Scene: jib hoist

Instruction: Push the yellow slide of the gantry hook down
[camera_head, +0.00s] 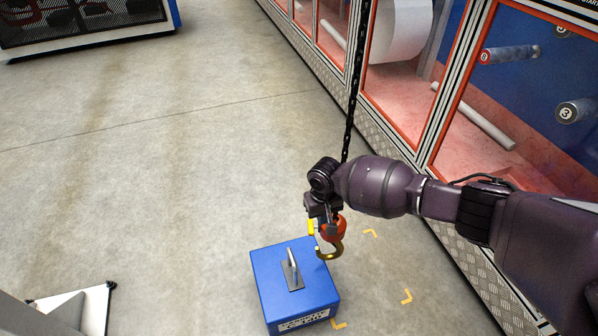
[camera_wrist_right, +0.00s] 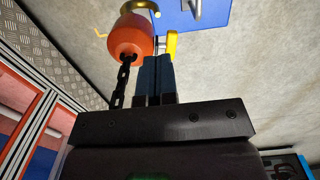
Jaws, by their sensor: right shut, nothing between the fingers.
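The gantry hook has an orange-red body (camera_head: 335,230) and a brass-coloured hook (camera_head: 331,252), hanging from a black chain (camera_head: 354,95). Its yellow slide (camera_head: 311,227) shows on the left side of the body. My right gripper (camera_head: 326,220) is at the hook body, beside the slide. In the right wrist view, the blue fingers (camera_wrist_right: 157,58) are shut together with nothing between them. The yellow slide (camera_wrist_right: 172,44) is just beyond the right fingertip, and the orange body (camera_wrist_right: 130,38) is at left. I cannot tell whether the fingers touch the slide. My left gripper is out of view.
A blue block (camera_head: 272,276) with a metal handle (camera_head: 292,270) stands on the floor just below the hook. Yellow corner marks (camera_head: 407,297) lie to its right. A framed glass enclosure (camera_head: 430,110) runs along the right. The floor at left is mostly clear.

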